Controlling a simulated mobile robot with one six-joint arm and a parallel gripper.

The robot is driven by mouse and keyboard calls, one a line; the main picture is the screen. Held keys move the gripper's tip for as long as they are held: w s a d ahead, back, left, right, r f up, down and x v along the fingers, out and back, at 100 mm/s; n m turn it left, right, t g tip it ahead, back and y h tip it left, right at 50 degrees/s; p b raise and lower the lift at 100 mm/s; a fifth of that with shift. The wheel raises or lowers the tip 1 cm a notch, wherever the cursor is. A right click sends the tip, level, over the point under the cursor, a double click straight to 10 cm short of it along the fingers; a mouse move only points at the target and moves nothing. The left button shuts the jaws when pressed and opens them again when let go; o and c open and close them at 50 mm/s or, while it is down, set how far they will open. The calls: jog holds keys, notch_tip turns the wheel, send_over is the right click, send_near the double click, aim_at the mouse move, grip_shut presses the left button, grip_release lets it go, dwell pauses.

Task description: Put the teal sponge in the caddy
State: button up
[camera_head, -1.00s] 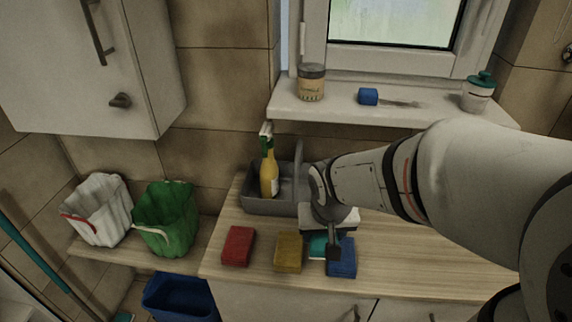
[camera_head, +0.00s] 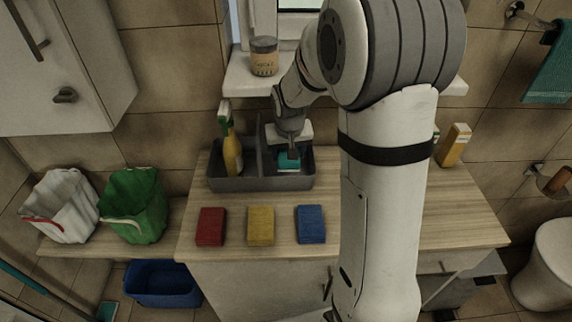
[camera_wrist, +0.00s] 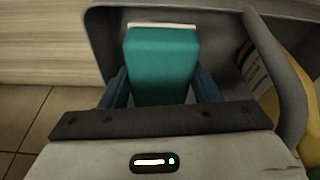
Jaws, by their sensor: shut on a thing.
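The teal sponge (camera_head: 287,161) is between the fingers of my gripper (camera_head: 289,150), which is shut on it. In the wrist view the sponge (camera_wrist: 162,62) sits between both fingers (camera_wrist: 160,92), with a pale layer at its far edge. The grey caddy (camera_head: 262,184) stands at the back of the counter. My gripper points down into the caddy's right compartment, with the sponge inside its walls. I cannot tell whether the sponge touches the caddy floor. The caddy's wall and handle (camera_wrist: 283,75) also show in the wrist view.
A yellow spray bottle (camera_head: 232,155) stands in the caddy's left compartment. Red (camera_head: 211,226), yellow (camera_head: 261,225) and blue (camera_head: 311,224) sponges lie in front on the counter (camera_head: 285,247). A jar (camera_head: 264,57) stands on the sill above. My arm covers the counter's right part.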

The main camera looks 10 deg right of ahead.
jog(key=f, duration=0.6)
jog(key=shift+s+f, duration=0.2)
jog(key=shift+f, duration=0.05)
jog(key=shift+f, duration=0.1)
jog(key=shift+f, duration=0.15)
jog(key=o, duration=1)
jog(key=shift+o, duration=0.2)
